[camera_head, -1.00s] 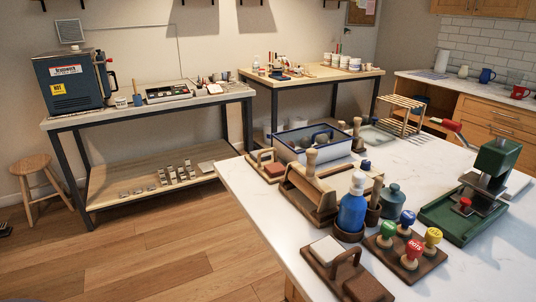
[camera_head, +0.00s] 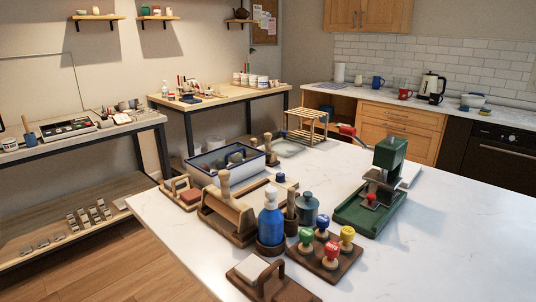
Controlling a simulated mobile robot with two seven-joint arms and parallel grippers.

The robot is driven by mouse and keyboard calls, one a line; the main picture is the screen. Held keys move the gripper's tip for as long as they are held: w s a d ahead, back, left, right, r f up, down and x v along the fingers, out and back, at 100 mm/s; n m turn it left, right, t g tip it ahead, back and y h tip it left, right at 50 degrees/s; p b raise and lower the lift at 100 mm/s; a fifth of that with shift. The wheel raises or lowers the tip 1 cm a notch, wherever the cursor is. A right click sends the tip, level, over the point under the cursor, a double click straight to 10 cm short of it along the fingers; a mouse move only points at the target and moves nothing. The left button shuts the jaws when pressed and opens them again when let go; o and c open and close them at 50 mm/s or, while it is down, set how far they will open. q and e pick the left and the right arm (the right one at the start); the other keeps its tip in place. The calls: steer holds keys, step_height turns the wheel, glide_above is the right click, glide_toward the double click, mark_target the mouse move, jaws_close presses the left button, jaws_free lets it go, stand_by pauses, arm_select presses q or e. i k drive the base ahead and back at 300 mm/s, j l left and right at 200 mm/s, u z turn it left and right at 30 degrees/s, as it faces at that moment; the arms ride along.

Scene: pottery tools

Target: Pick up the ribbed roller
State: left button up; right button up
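I cannot single out a ribbed roller for certain; any ribs are too small to tell. A wooden holder (camera_head: 238,221) stands on the white table, with a light wooden handle (camera_head: 224,184) upright at its back. Behind it, a blue-rimmed tray (camera_head: 202,174) holds several dark, rounded pieces (camera_head: 235,157) that are partly hidden by its wall. Neither of my grippers shows.
A blue bottle (camera_head: 270,222), a teal jar (camera_head: 307,208), a board of coloured knobbed stamps (camera_head: 331,250) and a green press (camera_head: 366,214) crowd the white table (camera_head: 440,235). A handled wooden block (camera_head: 242,286) lies at the front. The table's right side is clear.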

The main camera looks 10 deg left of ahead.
mark_target(268, 136)
steer(key=j+u, duration=0.25)
steer(key=i+j+u, duration=0.2)
steer(key=j, duration=0.2)
steer(key=i+j+u, duration=0.1)
steer(key=j+u, duration=0.2)
steer(key=u, duration=0.15)
steer(key=i+j+u, duration=0.1)
steer(key=j+u, duration=0.2)
steer(key=u, duration=0.15)
steer(key=i+j+u, duration=0.2)
steer(key=i+u, duration=0.45)
steer(key=i, duration=0.25)
steer(key=i+z, duration=0.1)
steer(key=i, duration=0.45)
steer(key=i+j+z, duration=0.15)
steer(key=i, duration=0.4)
steer(key=i+z, duration=0.4)
steer(key=i+j+z, duration=0.15)
steer(key=i+z, duration=1.45)
steer(key=i, duration=0.2)
steer(key=i+z, duration=0.35)
steer(key=i, duration=0.15)
